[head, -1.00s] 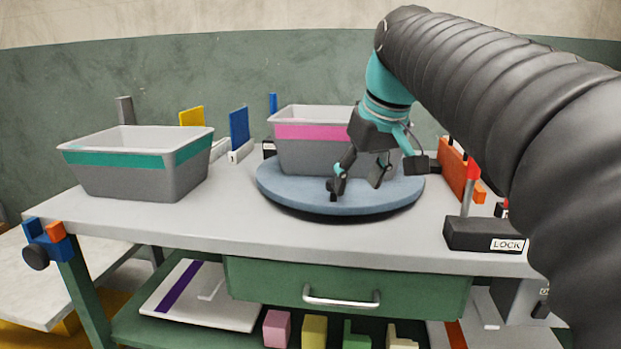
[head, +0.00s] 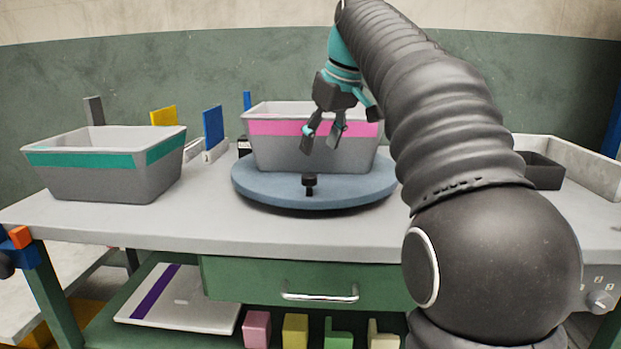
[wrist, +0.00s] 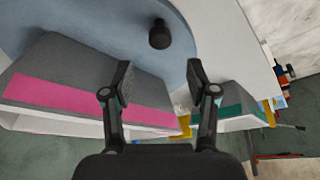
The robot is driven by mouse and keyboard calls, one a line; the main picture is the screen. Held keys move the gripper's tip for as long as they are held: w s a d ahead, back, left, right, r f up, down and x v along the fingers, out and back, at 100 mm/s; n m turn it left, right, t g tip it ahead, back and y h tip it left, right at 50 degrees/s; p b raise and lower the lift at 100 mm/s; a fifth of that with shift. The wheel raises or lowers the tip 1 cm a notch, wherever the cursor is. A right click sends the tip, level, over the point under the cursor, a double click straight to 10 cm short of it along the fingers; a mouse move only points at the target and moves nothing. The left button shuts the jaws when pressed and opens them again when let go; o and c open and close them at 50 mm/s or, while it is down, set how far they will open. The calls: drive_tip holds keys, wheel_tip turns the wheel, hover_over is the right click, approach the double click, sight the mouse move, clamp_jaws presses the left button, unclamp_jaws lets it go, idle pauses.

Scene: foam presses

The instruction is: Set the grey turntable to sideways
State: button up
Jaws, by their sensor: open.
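The turntable (head: 260,190) is a round blue-grey disc on the bench. A grey bin with a pink band (head: 270,150) stands on it, long side facing me. A short black knob (head: 310,184) stands upright at the disc's front edge; it also shows in the wrist view (wrist: 160,36). My gripper (head: 322,145) is open and empty, in front of the bin and above the knob, apart from it. In the wrist view my open fingers (wrist: 160,85) overlap the bin's side, with the knob beyond them. Whether they touch the bin is unclear.
A grey bin with a teal band (head: 100,170) stands at the left of the bench (head: 180,225). Blue and yellow upright panels stand behind. A small black tray (head: 540,170) is at the right. My arm hides the bench's right part. A green drawer (head: 240,280) is below.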

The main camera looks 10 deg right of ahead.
sight(310, 176)
drive_tip(key=b+x, duration=0.1)
drive_tip(key=x, duration=0.7)
clamp_jaws()
